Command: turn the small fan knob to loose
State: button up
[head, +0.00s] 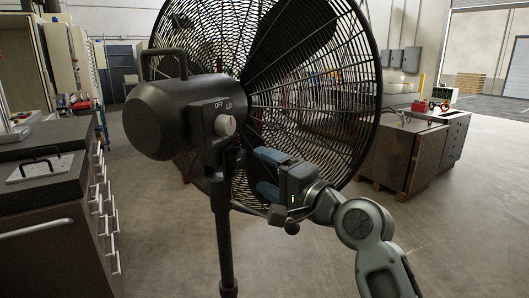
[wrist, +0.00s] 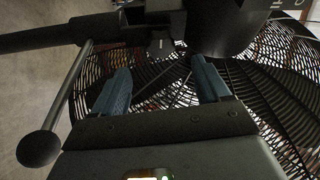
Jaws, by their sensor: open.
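The fan's dark motor housing (head: 160,118) is at the left centre of the head view, with a pale round knob (head: 225,125) beside the "OFF" and "LO" marks. A small dark grey piece (wrist: 160,44), perhaps the small knob, shows under the housing in the wrist view. Its setting cannot be read. My gripper (head: 262,172) has two blue fingers, open and empty, pointing left towards the stand just below the housing. In the wrist view, the open fingertips (wrist: 160,64) lie either side of the small piece and short of it; I see no contact.
The fan's wire cage (head: 320,120) stands close behind my gripper. The black stand pole (head: 223,240) is left of it. A ball-ended lever (wrist: 38,148) sticks out near my gripper. A drawer cabinet (head: 60,215) stands left and a workbench (head: 400,150) right. Floor between is clear.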

aim_at(241, 160)
jog(key=shift+p+x, duration=0.6)
jog(key=shift+x, duration=3.3)
jog(key=shift+c, duration=0.4)
jog(key=shift+f, duration=0.1)
jog(key=c, duration=1)
jog(key=shift+o, duration=0.2)
jog(key=shift+f+n+b, duration=0.25)
jog(key=shift+n+b, duration=0.05)
jog(key=shift+b, duration=0.75)
jog(key=n+b, duration=0.1)
jog(key=b, duration=0.2)
jog(key=n+b, duration=0.1)
jog(key=b, duration=0.2)
jog(key=shift+f+y, duration=0.3)
jog(key=shift+y, duration=0.1)
jog(key=n+b, duration=0.2)
jog(key=b, duration=0.3)
jog(key=shift+t+y, duration=0.3)
jog(key=shift+y, duration=0.1)
jog(key=b, duration=0.1)
jog(key=n+b, duration=0.1)
jog(key=b, duration=0.1)
jog(key=shift+r+n, duration=0.2)
jog(key=shift+n, duration=0.1)
jog(key=shift+r+n+y+b, duration=0.15)
jog(key=shift+n+y+b, duration=0.15)
jog(key=shift+y+b, duration=0.1)
